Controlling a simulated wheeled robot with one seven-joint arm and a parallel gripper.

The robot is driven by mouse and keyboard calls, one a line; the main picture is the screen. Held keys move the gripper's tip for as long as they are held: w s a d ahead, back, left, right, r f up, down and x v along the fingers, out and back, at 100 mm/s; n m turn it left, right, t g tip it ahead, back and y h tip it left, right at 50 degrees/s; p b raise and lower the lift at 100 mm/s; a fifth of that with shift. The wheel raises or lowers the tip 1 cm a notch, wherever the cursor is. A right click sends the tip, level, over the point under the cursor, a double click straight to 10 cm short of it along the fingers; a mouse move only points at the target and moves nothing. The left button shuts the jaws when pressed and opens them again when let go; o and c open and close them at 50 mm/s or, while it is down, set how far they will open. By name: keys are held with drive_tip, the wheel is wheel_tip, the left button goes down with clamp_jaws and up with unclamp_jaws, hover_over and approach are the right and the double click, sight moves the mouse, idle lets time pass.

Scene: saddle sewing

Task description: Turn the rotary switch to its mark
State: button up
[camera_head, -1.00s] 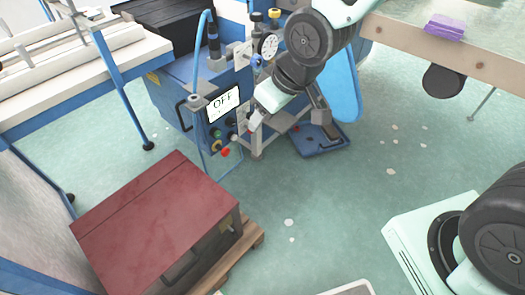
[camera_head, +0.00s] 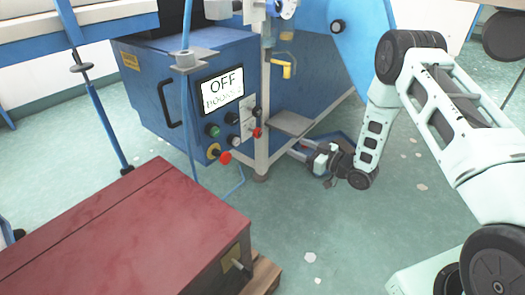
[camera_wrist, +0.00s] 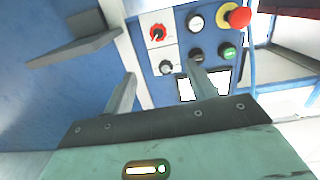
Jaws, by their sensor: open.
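The control panel of the blue machine carries two small rotary knobs on pale plates; I cannot tell which one is the task's switch. The red knob (camera_wrist: 157,33) has a dial plate around it and also shows in the head view (camera_head: 257,132). The grey knob (camera_wrist: 166,67) sits on the adjoining plate. My gripper (camera_wrist: 161,84) is open and empty, its two fingers pointing toward the panel and apart from both knobs. In the head view my gripper (camera_head: 296,151) is low, right of the panel, beyond the machine's front post. The marks are too small to read.
Around the knobs are a green button (camera_head: 212,130), a black button (camera_head: 232,118) and a red emergency stop (camera_head: 225,157). The display (camera_head: 222,88) reads OFF. A grey post (camera_head: 263,115) and a small shelf (camera_head: 291,123) stand near my gripper. A red-topped box (camera_head: 110,225) is front left.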

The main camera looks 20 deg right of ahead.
sight(260, 133)
drive_tip(key=shift+t, duration=0.3)
drive_tip(key=b+x, duration=0.2)
drive_tip(key=x, duration=0.3)
drive_tip(key=f+b+x, duration=0.1)
drive_tip(key=b+x, duration=0.1)
drive_tip(key=x, duration=0.3)
drive_tip(key=b+x, duration=0.2)
drive_tip(key=x, duration=0.3)
drive_tip(key=shift+f+b, duration=0.3)
drive_tip(key=shift+f, duration=0.05)
drive_tip(key=shift+w+a+r, duration=0.1)
drive_tip(key=shift+w+a, duration=0.25)
drive_tip(key=shift+w, duration=0.15)
drive_tip(key=c, duration=1)
